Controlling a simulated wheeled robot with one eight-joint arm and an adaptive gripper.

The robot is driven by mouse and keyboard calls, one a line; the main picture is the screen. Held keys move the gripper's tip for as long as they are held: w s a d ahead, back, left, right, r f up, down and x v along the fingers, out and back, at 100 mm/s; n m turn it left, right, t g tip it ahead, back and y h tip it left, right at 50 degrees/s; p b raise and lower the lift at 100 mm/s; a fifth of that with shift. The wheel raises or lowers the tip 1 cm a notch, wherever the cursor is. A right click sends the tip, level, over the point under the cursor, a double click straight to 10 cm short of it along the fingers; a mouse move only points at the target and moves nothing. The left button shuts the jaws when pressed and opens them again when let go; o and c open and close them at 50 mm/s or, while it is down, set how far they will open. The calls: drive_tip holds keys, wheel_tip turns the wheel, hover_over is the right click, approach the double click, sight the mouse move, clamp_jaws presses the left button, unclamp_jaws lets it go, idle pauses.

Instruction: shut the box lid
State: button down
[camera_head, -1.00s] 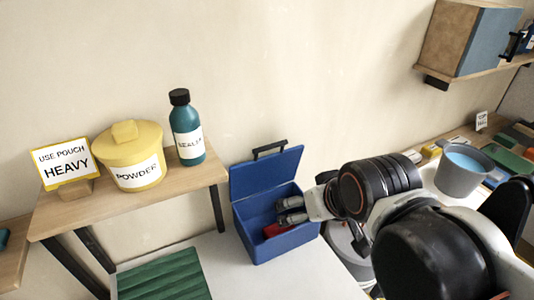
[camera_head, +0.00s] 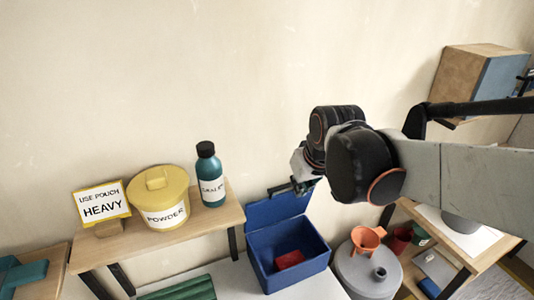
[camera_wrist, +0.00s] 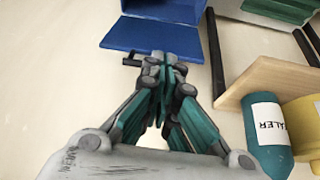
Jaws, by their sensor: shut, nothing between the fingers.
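The blue box (camera_head: 268,265) stands on a white surface with its lid (camera_head: 276,211) raised, leaning back toward the wall. A red item (camera_head: 290,259) lies inside the box. My gripper (camera_head: 294,187) is at the lid's upper edge, by its dark handle, with my arm reaching in from the right. In the wrist view my gripper (camera_wrist: 163,62) is shut and empty, its fingertips close to the edge of the blue lid (camera_wrist: 150,36). I cannot tell whether the fingers touch the lid. The box interior is hidden in the wrist view.
A grey drum (camera_head: 366,271) with an orange funnel (camera_head: 368,238) stands right of the box. The wall is close behind.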

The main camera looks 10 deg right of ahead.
drive_tip(key=w+a+n+g+p, duration=0.1)
drive_tip(key=w+p, duration=0.6)
drive_tip(key=w, duration=0.5)
drive_tip(key=x, duration=0.9)
drive_tip(key=shift+s+a+f+b, duration=0.2)
drive_tip(key=shift+a+f+b, duration=0.1)
drive_tip(key=shift+f, duration=0.1)
drive_tip(key=shift+d, duration=0.1)
